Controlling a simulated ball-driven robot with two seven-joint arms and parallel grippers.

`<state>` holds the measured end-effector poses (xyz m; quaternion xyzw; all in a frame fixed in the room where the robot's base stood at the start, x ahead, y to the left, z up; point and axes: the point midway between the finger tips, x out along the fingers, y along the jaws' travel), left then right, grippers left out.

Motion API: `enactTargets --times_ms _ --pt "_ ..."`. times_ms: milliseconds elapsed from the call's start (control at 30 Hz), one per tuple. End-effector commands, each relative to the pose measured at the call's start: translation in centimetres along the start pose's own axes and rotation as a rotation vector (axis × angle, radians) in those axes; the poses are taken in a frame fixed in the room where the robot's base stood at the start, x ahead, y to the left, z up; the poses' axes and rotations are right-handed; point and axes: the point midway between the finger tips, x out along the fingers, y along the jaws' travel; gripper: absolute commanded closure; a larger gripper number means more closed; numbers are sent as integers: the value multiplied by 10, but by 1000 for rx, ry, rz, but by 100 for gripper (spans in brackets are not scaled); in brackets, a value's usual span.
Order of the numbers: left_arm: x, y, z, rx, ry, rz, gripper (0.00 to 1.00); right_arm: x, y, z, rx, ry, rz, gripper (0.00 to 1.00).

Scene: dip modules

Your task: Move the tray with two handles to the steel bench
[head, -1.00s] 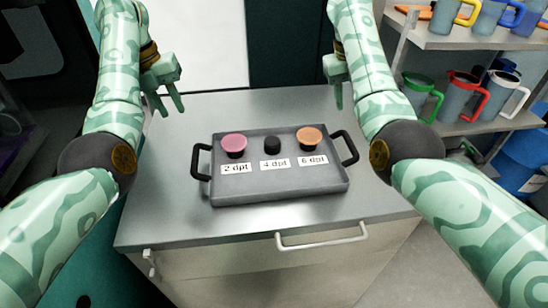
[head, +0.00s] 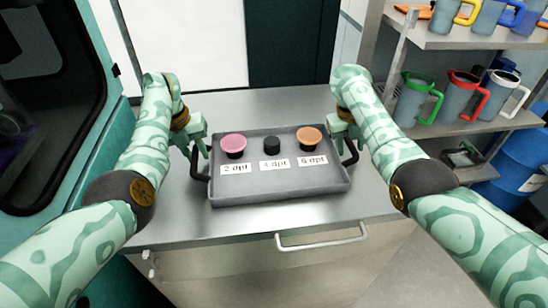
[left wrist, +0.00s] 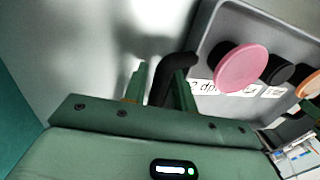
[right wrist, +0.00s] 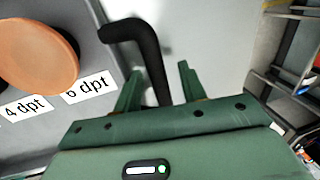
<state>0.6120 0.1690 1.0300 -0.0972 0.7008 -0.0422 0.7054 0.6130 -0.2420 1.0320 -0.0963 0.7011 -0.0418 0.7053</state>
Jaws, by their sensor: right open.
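The grey tray (head: 275,186) lies flat on the steel-topped cabinet, with a black handle at each end. It carries a pink-capped (head: 232,142), a black-capped (head: 272,144) and an orange-capped (head: 309,135) module beside labels 2, 4 and 6 dpt. My left gripper (head: 199,163) is open at the left handle (head: 200,187); in the left wrist view the handle (left wrist: 163,85) shows between its fingers, nearer one of them. My right gripper (head: 346,152) is open at the right handle; in the right wrist view that handle (right wrist: 150,65) lies between the fingers, without being clamped.
The cabinet top (head: 275,107) is clear behind the tray. A drawer bar (head: 322,240) sticks out at its front. Shelves (head: 455,38) with several coloured-handled jugs stand at the right, beside a blue barrel (head: 520,165). A teal machine with a dark window (head: 40,90) stands at the left.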

Motion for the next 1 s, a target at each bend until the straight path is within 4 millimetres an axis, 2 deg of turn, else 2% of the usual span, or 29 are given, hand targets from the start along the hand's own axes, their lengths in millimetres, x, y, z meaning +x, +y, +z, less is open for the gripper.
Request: enactTargets --times_ms 267,300,400,433,467,800,1000 --pt "1 0 0 -1 -1 0 73 2 0 0 0 0 -1 59" --pt "1 0 0 -1 -1 0 76 2 0 0 0 0 -1 62" --pt "1 0 0 -1 -1 0 100 1 0 0 0 0 -1 90" --pt "1 0 0 -1 -1 0 100 1 0 0 0 0 -1 98" --pt "1 0 0 -1 -1 0 100 1 0 0 0 0 -1 100" --pt "-2 0 0 -1 -3 1 100 -2 -1 0 0 -2 -1 100" --pt "-21 -4 0 1 -9 0 100 -21 -4 0 1 -8 -2 100"
